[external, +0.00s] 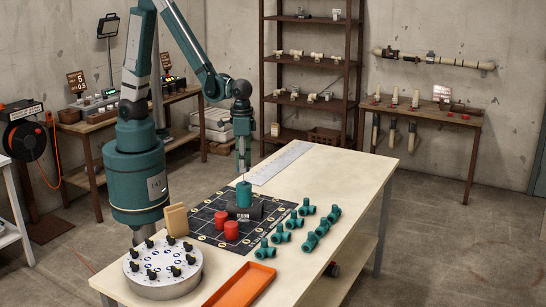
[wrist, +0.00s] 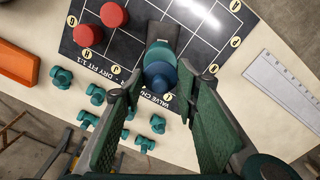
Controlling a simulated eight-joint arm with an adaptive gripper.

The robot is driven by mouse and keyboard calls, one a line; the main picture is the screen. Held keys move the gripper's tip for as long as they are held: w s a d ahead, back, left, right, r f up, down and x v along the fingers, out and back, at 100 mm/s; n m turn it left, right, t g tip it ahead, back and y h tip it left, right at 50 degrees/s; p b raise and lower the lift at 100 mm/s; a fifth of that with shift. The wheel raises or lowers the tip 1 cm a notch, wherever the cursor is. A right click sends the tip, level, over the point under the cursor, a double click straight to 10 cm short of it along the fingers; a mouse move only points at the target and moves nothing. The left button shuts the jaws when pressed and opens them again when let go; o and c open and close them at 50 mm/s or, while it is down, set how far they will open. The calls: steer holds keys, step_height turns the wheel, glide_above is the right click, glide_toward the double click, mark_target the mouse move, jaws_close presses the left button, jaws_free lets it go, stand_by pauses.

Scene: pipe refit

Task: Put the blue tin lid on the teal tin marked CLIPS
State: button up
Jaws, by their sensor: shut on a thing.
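My gripper (wrist: 162,82) points down over the dark mat, its two fingers on either side of a small blue round piece (wrist: 160,76), which looks like the blue tin lid. A teal cylinder (external: 243,195), probably the tin, stands upright below my gripper (external: 243,168) in the external view. It also shows just beyond the blue piece in the wrist view (wrist: 157,54). I cannot read CLIPS on it. From these frames I cannot tell whether lid and tin touch.
A dark block (external: 262,210) lies beside the teal cylinder on the gridded mat (external: 205,214). Two red cylinders (external: 218,220) stand nearby. Several teal pipe fittings (external: 308,243), an orange tray (external: 243,285) and a round white dial stand (external: 165,285) are nearer the front. A ruler (external: 280,163) lies at the back.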

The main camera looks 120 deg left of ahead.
steer(key=shift+f, duration=0.1)
steer(key=o, duration=0.8)
steer(key=shift+c, duration=0.2)
steer(key=shift+r, duration=0.25)
step_height(320, 180, up, 12)
stand_by(0.4)
steer(key=shift+f, duration=0.1)
stand_by(0.5)
